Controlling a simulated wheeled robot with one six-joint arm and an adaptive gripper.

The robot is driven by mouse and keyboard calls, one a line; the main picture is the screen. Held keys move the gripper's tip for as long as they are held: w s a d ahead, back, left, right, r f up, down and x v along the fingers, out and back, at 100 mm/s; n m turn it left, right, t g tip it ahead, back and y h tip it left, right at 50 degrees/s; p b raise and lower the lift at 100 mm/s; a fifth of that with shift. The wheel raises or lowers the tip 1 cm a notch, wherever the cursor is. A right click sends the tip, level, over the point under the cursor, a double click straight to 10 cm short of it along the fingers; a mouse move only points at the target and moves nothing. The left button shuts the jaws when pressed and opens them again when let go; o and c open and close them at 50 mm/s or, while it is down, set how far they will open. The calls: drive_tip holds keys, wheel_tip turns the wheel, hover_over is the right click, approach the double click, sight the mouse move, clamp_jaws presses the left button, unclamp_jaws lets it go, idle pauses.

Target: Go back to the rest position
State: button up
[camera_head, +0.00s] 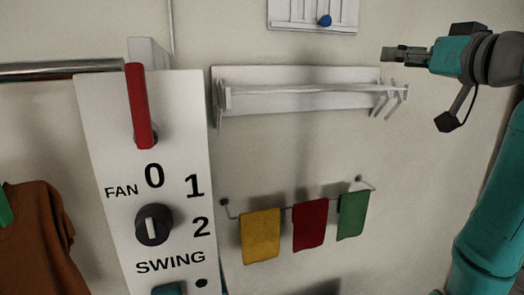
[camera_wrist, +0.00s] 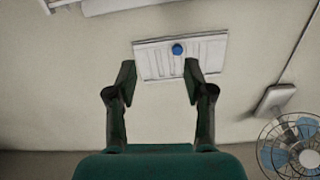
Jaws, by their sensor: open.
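My gripper (camera_head: 396,54) is at the upper right in the head view, held out level in front of the wall and pointing left. In the wrist view my gripper (camera_wrist: 158,82) shows two dark fingers spread apart with nothing between them. A white wall panel with slots (camera_head: 290,14) and a blue knob (camera_head: 325,20) is at the top of the head view, left of my gripper and apart from it. The same panel (camera_wrist: 152,60) and blue knob (camera_wrist: 178,50) show beyond the fingertips in the wrist view.
A white shelf with hooks (camera_head: 310,93) is below left of my gripper. Yellow (camera_head: 261,237), red (camera_head: 310,225) and green (camera_head: 352,215) cloths hang on a rail. A fan control panel (camera_head: 180,205) with a red lever (camera_head: 138,105) stands left. A fan (camera_wrist: 292,150) is at lower right.

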drive_tip(key=w+f+m+h, duration=0.1)
drive_tip(key=w+f+m, duration=0.1)
drive_tip(key=f, duration=1.2)
drive_tip(key=w+f+m+h, duration=0.1)
drive_tip(key=w+f, duration=0.2)
drive_tip(key=f, duration=1)
drive_tip(key=s+a+f+m+h, duration=0.1)
drive_tip(key=s+f, duration=0.4)
drive_tip(key=f, duration=0.7)
drive_tip(key=s+a+f+m+h, duration=0.1)
drive_tip(key=s+f, duration=0.4)
drive_tip(key=f, duration=0.7)
drive_tip(key=s+a+f+g+h, duration=0.1)
drive_tip(key=s+f, duration=0.6)
drive_tip(key=s, duration=0.3)
drive_tip(key=s+a+f+g+h, duration=0.1)
drive_tip(key=s+a+f, duration=0.1)
drive_tip(key=s+f, duration=0.6)
drive_tip(key=s+a+r+n, duration=0.1)
drive_tip(key=s, duration=1.2)
drive_tip(key=s+r+n, duration=0.1)
drive_tip(key=s, duration=1.1)
drive_tip(key=shift+s+a+r+n+g+y, duration=0.25)
drive_tip(key=shift+s+a+n+g+y, duration=0.05)
drive_tip(key=shift+s+a+n, duration=0.1)
